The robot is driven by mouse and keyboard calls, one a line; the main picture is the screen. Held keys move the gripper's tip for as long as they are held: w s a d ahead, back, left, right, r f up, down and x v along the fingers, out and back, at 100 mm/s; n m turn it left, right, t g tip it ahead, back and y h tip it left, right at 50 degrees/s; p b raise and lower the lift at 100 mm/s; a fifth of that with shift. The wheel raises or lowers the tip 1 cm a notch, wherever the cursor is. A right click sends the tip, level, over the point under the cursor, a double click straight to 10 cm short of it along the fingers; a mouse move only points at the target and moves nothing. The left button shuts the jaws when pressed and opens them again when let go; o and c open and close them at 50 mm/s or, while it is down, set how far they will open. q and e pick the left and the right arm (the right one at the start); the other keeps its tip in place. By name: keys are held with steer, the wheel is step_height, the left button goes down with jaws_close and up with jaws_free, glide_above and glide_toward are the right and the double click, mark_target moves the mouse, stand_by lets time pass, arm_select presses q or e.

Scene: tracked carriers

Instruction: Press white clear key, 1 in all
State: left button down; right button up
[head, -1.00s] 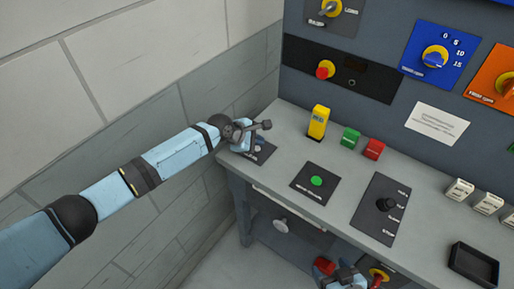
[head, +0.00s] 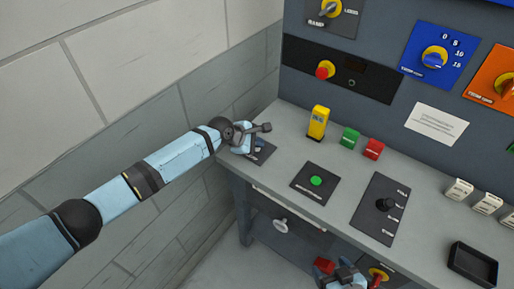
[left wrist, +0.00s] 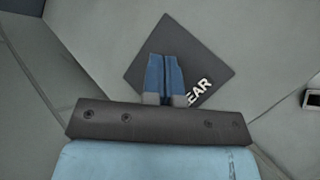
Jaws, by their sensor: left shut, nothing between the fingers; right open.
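The dark plate with white lettering (head: 265,155) lies at the left end of the bench. In the left wrist view the plate (left wrist: 208,62) shows the letters "EAR" beside the fingers. My left gripper (head: 258,147) is over this plate, pointing down, with its fingers together and nothing between them. Its blue fingers (left wrist: 165,82) cover the middle of the plate in the left wrist view. The white clear key itself is hidden behind them, so I cannot tell whether they touch it. My right gripper (head: 345,279) is open and low at the bottom edge, in front of the bench.
A green button (head: 316,181) sits on a plate to the right. A yellow switch (head: 318,123), a green block (head: 350,137) and a red block (head: 374,149) stand behind. A black knob (head: 387,204) and a black tray (head: 473,263) are further right. A wall borders the left.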

mark_target(257, 150)
arm_select(q)
steer(key=shift+f, duration=0.4)
stand_by(0.4)
steer(key=shift+r, duration=0.1)
steer(key=shift+r+p, duration=0.8)
steer(key=shift+p, duration=0.3)
steer(key=shift+r+p, duration=0.55)
steer(key=shift+p, duration=0.05)
step_height(257, 150, up, 4)
steer(key=p, duration=0.4)
steer(key=shift+f, duration=0.1)
